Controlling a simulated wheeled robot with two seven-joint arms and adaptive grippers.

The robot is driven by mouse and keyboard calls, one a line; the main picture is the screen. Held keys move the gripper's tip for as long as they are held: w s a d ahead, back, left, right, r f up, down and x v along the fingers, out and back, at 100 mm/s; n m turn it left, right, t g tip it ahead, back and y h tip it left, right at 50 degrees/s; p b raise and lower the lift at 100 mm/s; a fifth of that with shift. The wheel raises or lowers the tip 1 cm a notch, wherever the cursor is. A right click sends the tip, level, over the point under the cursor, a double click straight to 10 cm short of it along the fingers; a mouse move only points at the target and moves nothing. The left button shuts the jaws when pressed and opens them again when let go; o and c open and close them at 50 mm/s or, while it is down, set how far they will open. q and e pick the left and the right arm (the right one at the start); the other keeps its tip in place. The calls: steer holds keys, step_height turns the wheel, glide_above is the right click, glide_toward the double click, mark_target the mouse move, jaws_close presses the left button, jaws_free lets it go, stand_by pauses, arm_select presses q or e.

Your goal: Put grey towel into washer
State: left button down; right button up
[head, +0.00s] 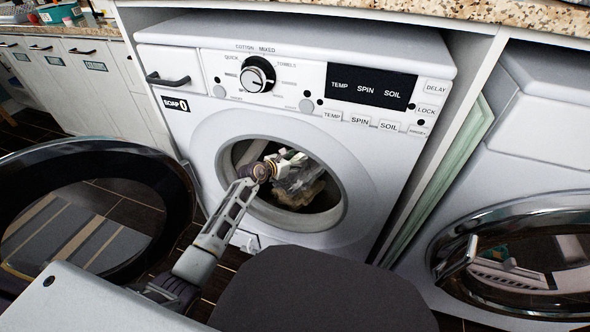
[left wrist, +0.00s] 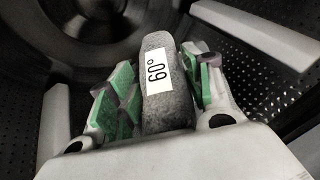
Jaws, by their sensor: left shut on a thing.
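The white washer (head: 225,170) stands in the middle of the head view. Its round door (head: 185,190) is swung open to the left. My left arm reaches through the opening, and my left gripper (head: 288,160) is inside the drum. In the left wrist view, the left gripper (left wrist: 165,75) is shut on the grey towel (left wrist: 168,108), a rolled cloth with a white "60°" label. The perforated drum wall surrounds it. Crumpled grey and beige cloth (head: 300,188) shows in the drum below the gripper, partly hidden. My right gripper is not in view.
A second white machine (head: 540,120) with a dark round door (head: 520,255) stands at the right. A speckled counter (head: 480,12) runs above the washer. White cabinets (head: 95,90) are at the left. A striped rug (head: 70,235) lies on the dark floor, seen through the open door.

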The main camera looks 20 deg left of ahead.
arm_select(q)
steer(key=shift+f+b, duration=1)
steer(key=shift+f, duration=0.95)
steer(key=shift+s, duration=0.1)
steer(key=c, duration=0.6)
jaws_free()
steer(key=shift+f, duration=0.25)
steer(key=shift+r, duration=0.15)
